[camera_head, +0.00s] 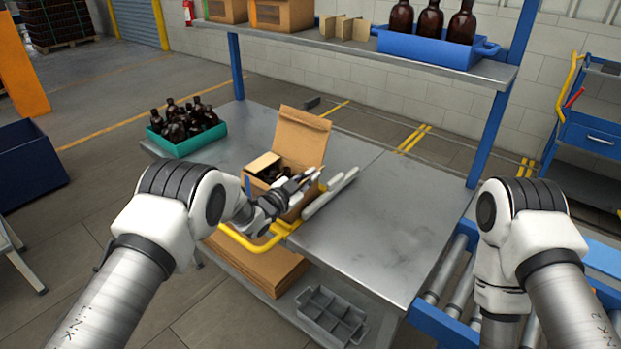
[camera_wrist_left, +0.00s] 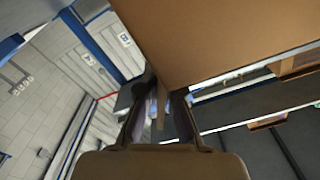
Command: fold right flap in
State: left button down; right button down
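The open cardboard box (camera_head: 262,188) stands on the metal table, with a tall flap (camera_head: 300,137) raised at its back and a lighter flap (camera_head: 262,163) at its left. Dark bottles show inside. My left gripper (camera_head: 310,180) is over the box's right side and hides much of the right flap and front. In the left wrist view its two fingers (camera_wrist_left: 162,108) stand apart, and a narrow cardboard edge shows between them; I cannot tell whether they touch it. A broad cardboard panel (camera_wrist_left: 225,40) fills the upper right there. My right gripper is out of view.
A yellow-framed fixture (camera_head: 250,243) holds the box at the table's front edge. A teal crate (camera_head: 185,147) of bottles stands at the left. The shelf above carries a blue tray (camera_head: 425,47) with bottles. The table's right part (camera_head: 375,225) is clear.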

pick_arm(q)
jog(key=n+b, duration=0.1)
jog(key=a+n+b, duration=0.1)
jog(key=n, duration=0.1)
jog(key=shift+w+r, duration=0.1)
jog(key=shift+w, duration=0.25)
jog(key=shift+w+a+r+n+b, duration=0.15)
jog(key=shift+n+b, duration=0.15)
jog(key=shift+n, duration=0.3)
jog(key=shift+w+a+n+b, duration=0.1)
jog(key=shift+a+n+b, duration=0.15)
jog(key=shift+n, duration=0.35)
jog(key=shift+w+a+r+n+b, duration=0.15)
jog(key=shift+n+b, duration=0.15)
jog(key=shift+n, duration=0.3)
jog(key=shift+f, duration=0.1)
jog(key=c, duration=1.3)
grip_release()
jog(key=shift+c, duration=0.2)
jog(key=v, duration=1.2)
